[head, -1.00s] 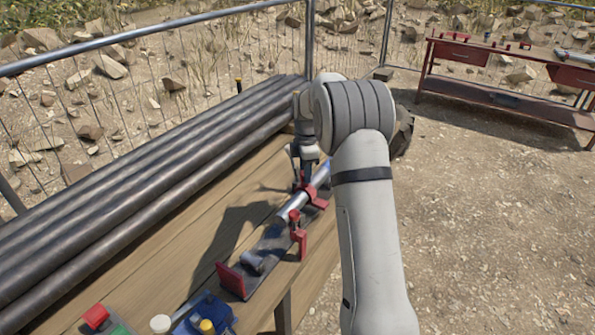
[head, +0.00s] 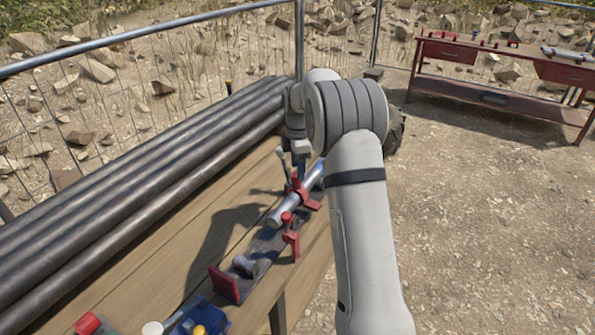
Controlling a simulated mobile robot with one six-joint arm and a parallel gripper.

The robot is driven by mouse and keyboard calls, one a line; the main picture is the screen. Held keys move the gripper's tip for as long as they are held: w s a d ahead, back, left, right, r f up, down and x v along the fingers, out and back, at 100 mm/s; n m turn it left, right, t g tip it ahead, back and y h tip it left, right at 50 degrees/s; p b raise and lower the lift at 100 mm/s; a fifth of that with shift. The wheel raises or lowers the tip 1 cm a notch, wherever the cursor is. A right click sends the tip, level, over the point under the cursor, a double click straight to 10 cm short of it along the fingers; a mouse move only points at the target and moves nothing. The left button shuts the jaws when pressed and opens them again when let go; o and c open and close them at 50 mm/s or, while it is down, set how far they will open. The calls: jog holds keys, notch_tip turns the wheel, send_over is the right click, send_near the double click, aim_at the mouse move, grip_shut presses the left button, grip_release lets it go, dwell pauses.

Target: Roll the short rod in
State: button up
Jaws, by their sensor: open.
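A short silver rod (head: 282,213) lies slanting along a dark fixture plate (head: 267,242) on the wooden bench. It rests at the red clamp-like supports (head: 291,237) of that fixture. A small grey cylinder (head: 245,263) sits on the plate nearer the red end block (head: 222,284). My gripper (head: 292,172) points down, open, over the far part of the rod, beside the far red support (head: 301,196). Whether its fingers touch the rod cannot be told. My arm hides part of the rod's far end.
Several long dark pipes (head: 130,180) lie along the bench's left side. Small red, white, yellow and blue items (head: 197,318) stand at the near edge. A wire fence (head: 150,100) runs behind. A red workbench (head: 500,75) stands far right, with open ground between.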

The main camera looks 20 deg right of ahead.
notch_tip(320, 180, up, 6)
jog(key=shift+f, duration=0.15)
jog(key=shift+s, duration=0.1)
jog(key=shift+s+r, duration=0.25)
jog(key=shift+r, duration=0.1)
jog(key=s+a+r+m, duration=0.1)
jog(key=s+r+m, duration=0.15)
jog(key=s, duration=0.35)
jog(key=s+a+r+m+t, duration=0.1)
jog(key=s+r+m, duration=0.15)
jog(key=s, duration=0.25)
jog(key=s+a+r+m, duration=0.1)
jog(key=s+m, duration=0.3)
jog(key=s, duration=0.2)
jog(key=s+a+f+m+t, duration=0.1)
jog(key=s+m, duration=0.3)
jog(key=s, duration=0.6)
jog(key=s+a+f+m, duration=0.1)
jog(key=s+f+m, duration=0.2)
jog(key=s, duration=0.7)
jog(key=shift+a+f+m+t, duration=0.25)
jog(key=shift+m+t, duration=0.15)
jog(key=shift+m, duration=0.6)
